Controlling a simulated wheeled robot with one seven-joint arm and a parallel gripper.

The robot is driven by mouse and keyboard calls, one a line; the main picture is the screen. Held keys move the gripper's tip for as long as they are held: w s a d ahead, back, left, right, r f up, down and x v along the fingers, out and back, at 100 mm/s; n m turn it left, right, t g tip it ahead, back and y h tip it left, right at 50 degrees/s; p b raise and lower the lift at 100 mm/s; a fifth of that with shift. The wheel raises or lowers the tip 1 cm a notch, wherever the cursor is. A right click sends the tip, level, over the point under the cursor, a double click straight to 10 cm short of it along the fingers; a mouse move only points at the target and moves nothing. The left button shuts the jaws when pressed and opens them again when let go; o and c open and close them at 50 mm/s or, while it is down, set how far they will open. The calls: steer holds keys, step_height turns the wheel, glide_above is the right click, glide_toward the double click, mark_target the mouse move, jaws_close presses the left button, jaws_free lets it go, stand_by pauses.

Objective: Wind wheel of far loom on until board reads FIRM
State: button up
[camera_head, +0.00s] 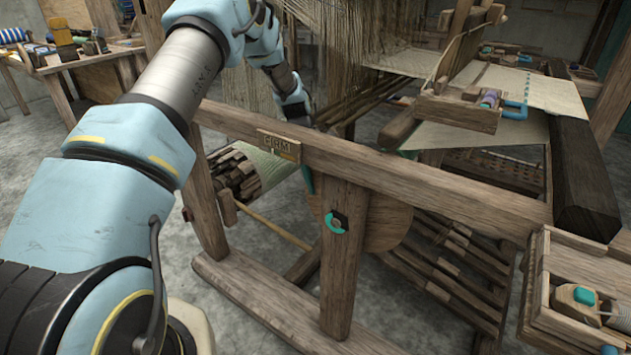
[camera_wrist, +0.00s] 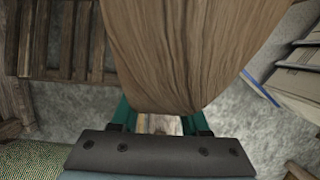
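The board (camera_head: 278,146) on the loom's long side rail shows letters that look like FIRM. The wooden wheel (camera_head: 385,222) is partly hidden behind a post below that rail. My arm reaches over the rail, and the rail hides most of my gripper in the head view. In the wrist view, a large brown wooden disc, seemingly the wheel (camera_wrist: 200,50), hangs close over my gripper (camera_wrist: 160,122). Its green fingers stand apart at the disc's lower edge. A pale wooden piece shows between them; I cannot tell whether they grip it.
The loom rail (camera_head: 400,170) and its post (camera_head: 343,255) stand in front of the wheel. A slatted wooden rack (camera_head: 450,260) lies behind at right. A box with tools (camera_head: 585,290) is at lower right.

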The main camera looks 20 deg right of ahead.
steer(key=o, duration=0.4)
steer(key=shift+r, duration=0.1)
steer(key=b+v, duration=0.1)
steer(key=v, duration=0.9)
steer(key=shift+w+r, duration=0.15)
steer(key=shift+r, duration=0.2)
